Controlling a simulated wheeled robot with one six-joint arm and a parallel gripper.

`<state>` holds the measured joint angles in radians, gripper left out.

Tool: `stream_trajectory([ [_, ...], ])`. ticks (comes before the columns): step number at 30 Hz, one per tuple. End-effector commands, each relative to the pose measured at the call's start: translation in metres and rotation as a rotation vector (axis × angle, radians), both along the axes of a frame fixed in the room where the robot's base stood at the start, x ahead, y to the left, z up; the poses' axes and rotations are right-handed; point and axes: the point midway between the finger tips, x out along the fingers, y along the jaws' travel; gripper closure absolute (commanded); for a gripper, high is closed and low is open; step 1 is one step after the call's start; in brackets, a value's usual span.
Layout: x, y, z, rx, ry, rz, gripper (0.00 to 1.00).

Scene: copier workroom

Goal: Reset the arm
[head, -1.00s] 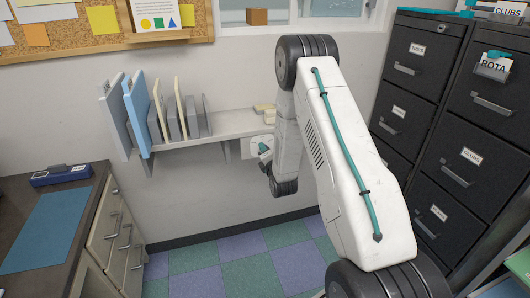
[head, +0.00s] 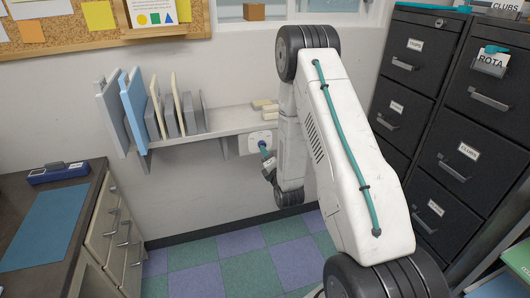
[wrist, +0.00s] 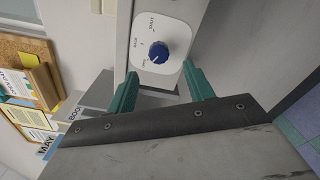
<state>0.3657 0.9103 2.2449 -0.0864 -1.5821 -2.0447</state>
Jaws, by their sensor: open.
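My arm (head: 355,165) is bent over in front of the back wall, its wrist hanging low below the shelf. My gripper (head: 266,167) is small and partly hidden by my wrist in the head view. In the wrist view my gripper (wrist: 161,82) shows two teal fingers, spread apart and empty. A blue knob (wrist: 159,52) on a white dial plate (wrist: 174,20) lies ahead of the fingertips, clear of them. The knob's pale mark points to the lower left in that view.
A wall shelf (head: 225,123) holds upright folders (head: 135,105) left of my wrist. Dark filing cabinets (head: 415,90) stand close on the right. A counter (head: 65,195) with drawers is at left. The checkered floor (head: 230,262) between is clear.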

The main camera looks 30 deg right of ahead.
Motion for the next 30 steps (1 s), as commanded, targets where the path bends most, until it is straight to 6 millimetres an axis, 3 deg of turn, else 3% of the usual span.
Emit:
stream_trajectory([
  [6,-0.011,0.003,0.000,0.000,0.000,0.000,0.48],
  [23,-0.010,0.003,-0.001,0.041,-0.004,-0.001,0.48],
  [26,-0.012,0.003,-0.022,0.176,0.062,-0.009,0.48],
  [30,-0.029,0.008,-0.074,0.458,0.251,-0.077,0.48],
])
